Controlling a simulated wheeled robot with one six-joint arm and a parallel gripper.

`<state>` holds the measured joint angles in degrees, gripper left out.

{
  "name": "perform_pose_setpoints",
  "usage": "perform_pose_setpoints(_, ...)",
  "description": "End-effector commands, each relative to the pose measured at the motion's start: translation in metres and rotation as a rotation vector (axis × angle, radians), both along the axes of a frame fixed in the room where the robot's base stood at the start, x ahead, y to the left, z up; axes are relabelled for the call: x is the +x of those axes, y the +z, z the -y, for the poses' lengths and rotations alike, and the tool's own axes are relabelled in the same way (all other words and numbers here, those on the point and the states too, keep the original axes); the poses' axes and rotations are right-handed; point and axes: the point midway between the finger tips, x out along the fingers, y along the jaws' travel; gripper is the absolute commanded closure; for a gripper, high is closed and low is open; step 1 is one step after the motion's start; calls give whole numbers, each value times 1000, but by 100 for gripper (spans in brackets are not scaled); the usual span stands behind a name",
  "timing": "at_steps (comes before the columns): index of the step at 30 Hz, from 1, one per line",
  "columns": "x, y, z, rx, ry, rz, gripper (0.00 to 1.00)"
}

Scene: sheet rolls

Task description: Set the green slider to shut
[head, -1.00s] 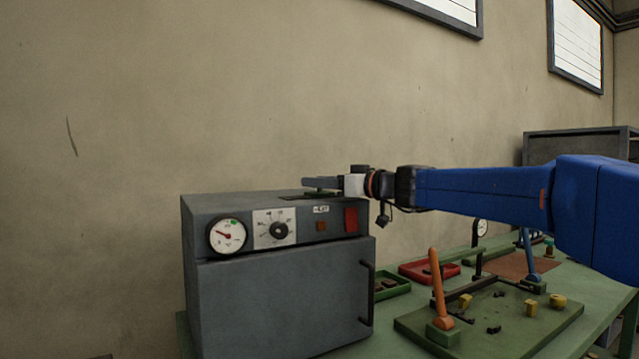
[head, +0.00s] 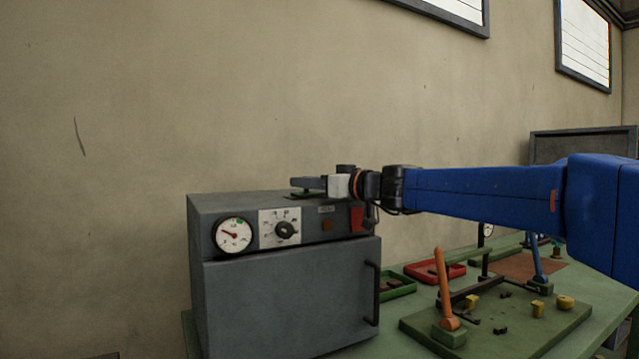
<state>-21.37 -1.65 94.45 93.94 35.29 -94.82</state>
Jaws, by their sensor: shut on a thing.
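The green slider (head: 303,193) is a small green piece on top of the grey oven-like box (head: 285,285). Only a low part of it shows, under my fingers. My gripper (head: 307,183) reaches in from the right, level, and is shut on the slider just above the box top. A dark slot plate lies under it, mostly hidden by the gripper. I cannot read any shut or open marking for the slider.
The box front has a gauge (head: 233,235), a dial (head: 286,231), a red switch (head: 357,219) and a door handle (head: 374,293). Right of it, the green bench holds a red tray (head: 434,279) and a board with an orange lever (head: 444,285).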

Motion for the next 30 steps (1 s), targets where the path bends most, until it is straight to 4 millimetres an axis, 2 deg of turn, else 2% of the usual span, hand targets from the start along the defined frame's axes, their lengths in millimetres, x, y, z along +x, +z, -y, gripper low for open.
perform_pose_setpoints(3, -7, 0, -10, 1, 2, 0, 100)
perform_pose_setpoints(14, -10, 0, -14, 0, 2, 0, 100)
perform_pose_setpoints(15, -10, 0, -14, 0, 3, 0, 77)
perform_pose_setpoints(17, -10, 0, -14, 0, 3, 0, 62)
perform_pose_setpoints(26, -10, 0, -12, 0, 1, 0, 62)
perform_pose_setpoints(30, -14, 1, -5, 0, -1, 1, 62)
